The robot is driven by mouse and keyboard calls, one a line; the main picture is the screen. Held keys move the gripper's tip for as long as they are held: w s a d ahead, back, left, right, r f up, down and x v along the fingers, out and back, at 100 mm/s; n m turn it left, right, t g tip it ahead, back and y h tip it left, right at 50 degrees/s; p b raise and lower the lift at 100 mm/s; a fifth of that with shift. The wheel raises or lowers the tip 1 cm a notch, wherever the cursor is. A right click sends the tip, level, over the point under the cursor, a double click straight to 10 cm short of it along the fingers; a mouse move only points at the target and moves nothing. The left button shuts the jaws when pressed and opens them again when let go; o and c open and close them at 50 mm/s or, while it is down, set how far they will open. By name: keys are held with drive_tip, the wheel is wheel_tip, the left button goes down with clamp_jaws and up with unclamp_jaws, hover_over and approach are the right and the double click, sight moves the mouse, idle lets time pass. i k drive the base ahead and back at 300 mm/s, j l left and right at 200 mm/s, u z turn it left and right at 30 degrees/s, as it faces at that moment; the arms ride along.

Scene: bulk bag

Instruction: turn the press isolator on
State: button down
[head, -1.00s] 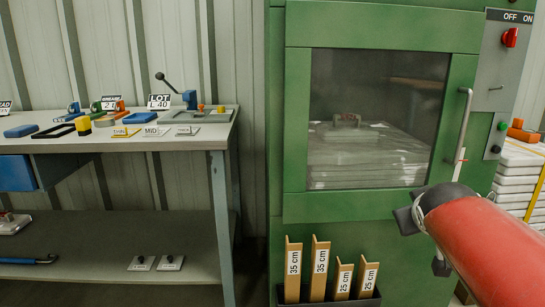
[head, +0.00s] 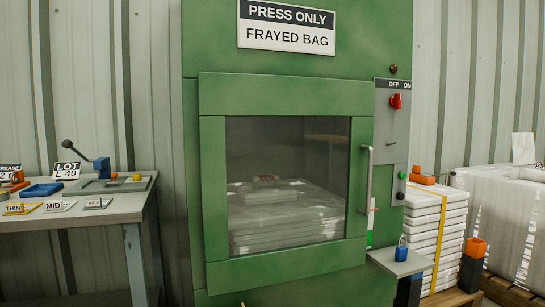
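The press isolator (head: 395,101) is a red knob on the grey panel at the upper right of the green press (head: 215,180). OFF and ON are printed above it, OFF to the left and ON to the right. The knob is small here, and I cannot tell for sure which mark it points to. A dark red lamp (head: 393,69) sits above the labels. The press door is shut, with a vertical handle (head: 367,180) at its right edge. My gripper is not in view, and nothing hides the knob.
A green button (head: 402,175) and a black one sit low on the panel. A small shelf (head: 385,262) with a blue padlock (head: 402,249) juts out below. Stacked white bags (head: 437,225) and an orange-topped black block (head: 472,265) stand right. A workbench (head: 130,208) stands left.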

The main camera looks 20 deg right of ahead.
sight(395, 101)
drive_tip(key=z, duration=1.3)
